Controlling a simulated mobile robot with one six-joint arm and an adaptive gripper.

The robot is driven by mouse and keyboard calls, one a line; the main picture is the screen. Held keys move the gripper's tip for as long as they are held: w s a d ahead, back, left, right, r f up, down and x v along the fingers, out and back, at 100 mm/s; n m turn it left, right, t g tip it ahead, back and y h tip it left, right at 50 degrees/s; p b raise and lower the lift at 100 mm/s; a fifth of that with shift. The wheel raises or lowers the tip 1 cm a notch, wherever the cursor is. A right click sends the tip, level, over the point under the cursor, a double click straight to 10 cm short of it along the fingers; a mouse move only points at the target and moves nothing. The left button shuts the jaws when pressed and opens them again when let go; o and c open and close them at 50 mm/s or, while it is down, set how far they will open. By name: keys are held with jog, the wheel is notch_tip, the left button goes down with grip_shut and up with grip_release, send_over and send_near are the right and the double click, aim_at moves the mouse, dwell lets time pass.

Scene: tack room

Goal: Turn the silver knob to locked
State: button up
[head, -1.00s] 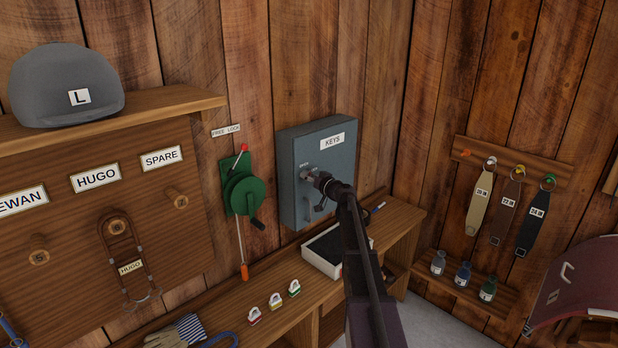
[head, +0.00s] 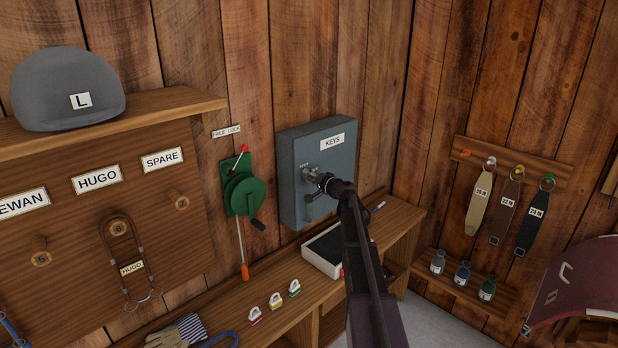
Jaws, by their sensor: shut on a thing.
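The grey key box (head: 293,165) with a "KEYS" label hangs on the plank wall. The silver knob (head: 310,173) is on its front, with small markings by it that are too small to read in full. My gripper (head: 318,179) reaches in from the lower right and is shut on the knob. The gripper hides much of the knob, so its exact turn position is hard to tell.
A green winch (head: 241,192) with a crank is on the wall left of the box. Straps hang at right.

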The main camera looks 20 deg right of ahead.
jog(key=m, duration=0.5)
jog(key=shift+w, duration=0.1)
jog(key=shift+m, duration=0.3)
jog(key=o, duration=1.2)
jog(key=shift+c, duration=0.2)
jog(key=shift+n, duration=0.4)
